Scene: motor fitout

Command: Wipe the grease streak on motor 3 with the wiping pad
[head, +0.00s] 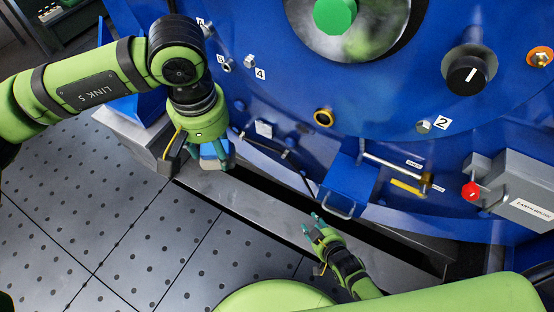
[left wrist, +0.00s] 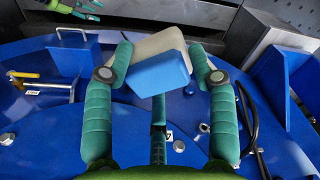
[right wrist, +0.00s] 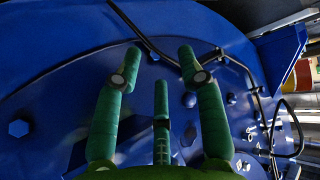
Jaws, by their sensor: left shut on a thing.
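The wiping pad (left wrist: 160,72), blue with a beige layer, is between the fingers of my left gripper (left wrist: 160,70), which is shut on it. In the head view, the pad (head: 214,152) hangs under my left gripper (head: 205,160), in front of the lower left of the blue motor housing (head: 300,90). I cannot tell whether the pad touches the housing. My right gripper (head: 314,226) is open and empty, low in front of the motor; its spread fingers (right wrist: 160,62) show against blue housing in the right wrist view. I cannot make out a grease streak or a motor number 3.
A blue box with a handle (head: 347,186) sticks out below the housing. A grey box with a red knob (head: 515,190), a black dial (head: 466,75) and numbered bolts are at the right and left. A black cable (head: 270,150) runs along the lower housing. Perforated floor (head: 100,230) is clear at left.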

